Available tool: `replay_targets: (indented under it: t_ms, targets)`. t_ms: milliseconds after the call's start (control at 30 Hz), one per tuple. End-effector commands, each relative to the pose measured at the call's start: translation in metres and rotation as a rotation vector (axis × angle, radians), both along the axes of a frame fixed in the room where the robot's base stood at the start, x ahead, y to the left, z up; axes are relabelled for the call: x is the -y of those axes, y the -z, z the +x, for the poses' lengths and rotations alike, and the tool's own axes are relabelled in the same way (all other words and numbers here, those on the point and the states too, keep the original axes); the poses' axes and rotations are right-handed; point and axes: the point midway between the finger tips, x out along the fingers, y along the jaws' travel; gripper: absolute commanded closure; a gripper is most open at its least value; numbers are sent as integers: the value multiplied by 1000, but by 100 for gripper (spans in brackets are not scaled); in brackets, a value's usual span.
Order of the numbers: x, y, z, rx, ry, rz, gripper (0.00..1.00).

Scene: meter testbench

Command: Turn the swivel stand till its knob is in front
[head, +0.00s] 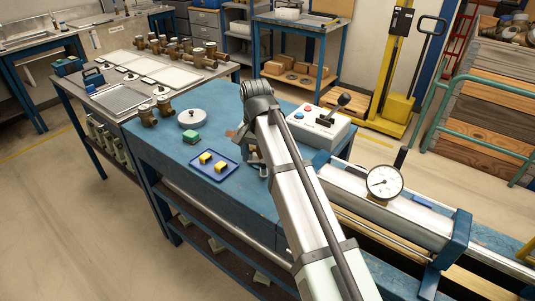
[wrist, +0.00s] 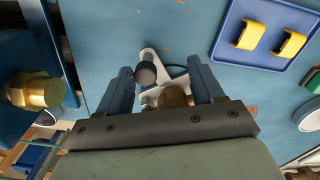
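A pale grey swivel stand (wrist: 150,56) with a round dark knob (wrist: 146,74) sits on the blue bench top in the wrist view. The knob is on the stand's left side there, close to my left finger. A brass-coloured part (wrist: 175,97) of it shows lower down, partly cut off by my gripper's body. My gripper (wrist: 160,78) is open, with one finger on either side of the stand. I cannot tell whether either finger touches it. In the head view my own arm hides most of the stand (head: 254,158) and the gripper.
A blue tray (head: 232,160) with two yellow blocks lies left of the stand in the head view. A green block (head: 191,137) and a white round dish (head: 192,118) lie beyond it. A lever box (head: 318,125) and a dial gauge rig (head: 384,182) stand to the right.

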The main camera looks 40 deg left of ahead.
Motion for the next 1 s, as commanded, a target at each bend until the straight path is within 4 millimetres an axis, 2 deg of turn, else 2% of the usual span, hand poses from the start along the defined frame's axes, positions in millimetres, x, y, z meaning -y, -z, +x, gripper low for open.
replay_targets:
  t_ms: [1000]
  targets:
    - [-25,0,-7,0,0,1,34]
